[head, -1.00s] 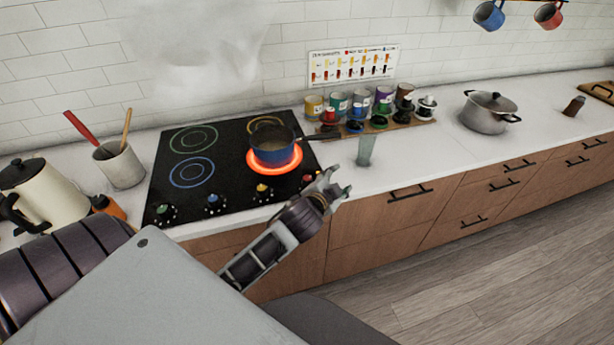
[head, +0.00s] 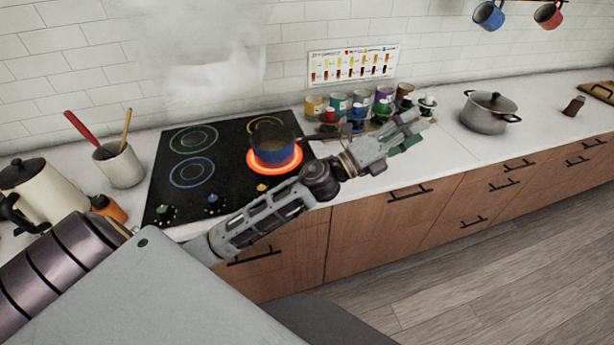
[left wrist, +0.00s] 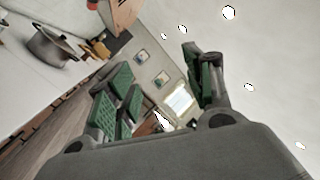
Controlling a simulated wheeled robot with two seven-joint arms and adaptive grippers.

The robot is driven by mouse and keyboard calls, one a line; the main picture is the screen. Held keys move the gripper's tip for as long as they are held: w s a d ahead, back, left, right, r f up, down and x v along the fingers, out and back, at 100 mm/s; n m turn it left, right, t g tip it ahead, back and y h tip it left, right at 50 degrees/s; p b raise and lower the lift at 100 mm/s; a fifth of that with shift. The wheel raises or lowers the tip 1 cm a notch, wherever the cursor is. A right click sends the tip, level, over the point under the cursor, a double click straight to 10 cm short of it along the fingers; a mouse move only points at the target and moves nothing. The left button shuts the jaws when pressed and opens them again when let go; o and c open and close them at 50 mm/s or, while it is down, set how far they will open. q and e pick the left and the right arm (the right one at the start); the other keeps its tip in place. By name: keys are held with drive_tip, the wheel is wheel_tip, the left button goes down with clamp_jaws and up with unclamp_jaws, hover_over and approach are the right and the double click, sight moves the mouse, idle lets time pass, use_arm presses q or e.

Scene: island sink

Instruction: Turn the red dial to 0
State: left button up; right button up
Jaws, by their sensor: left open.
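The red dial is hidden in the head view behind my left arm, at the front right of the black cooktop (head: 160,180). The green (head: 164,212), blue (head: 211,200) and yellow (head: 262,188) dials still show along its front edge. My left gripper (head: 412,134) is open and empty over the counter, right of the cooktop. The left wrist view shows its green-padded fingers (left wrist: 160,95) spread apart with nothing between them. My right gripper is out of view.
A dark blue pot (head: 272,148) sits on the glowing red burner (head: 276,166). Colored cans (head: 340,103) and small items stand behind my gripper. A lidded steel pot (head: 488,115) stands further right. A utensil crock (head: 119,165) and kettle (head: 48,192) are at left.

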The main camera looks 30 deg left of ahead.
use_arm(q)
drive_tip(key=s+d+f+m+g+h, duration=0.35)
drive_tip(key=d+m+g, duration=0.25)
drive_tip(key=m+g, duration=0.8)
drive_tip(key=a+f+m+g+y, duration=0.2)
drive_tip(key=a+f+m+y, duration=0.25)
drive_tip(key=f+m, duration=0.3)
drive_tip(key=w+a+f+m+g+y, duration=0.1)
drive_tip(key=a+m+y, duration=0.2)
drive_tip(key=a+y, duration=1)
drive_tip(key=a, duration=1.3)
drive_tip(key=shift+w+a+f, duration=0.15)
drive_tip(key=shift+a+f, duration=0.1)
drive_tip(key=shift+a, duration=0.1)
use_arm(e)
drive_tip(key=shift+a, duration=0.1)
use_arm(q)
drive_tip(key=shift+f, duration=0.1)
drive_tip(key=shift+f, duration=0.1)
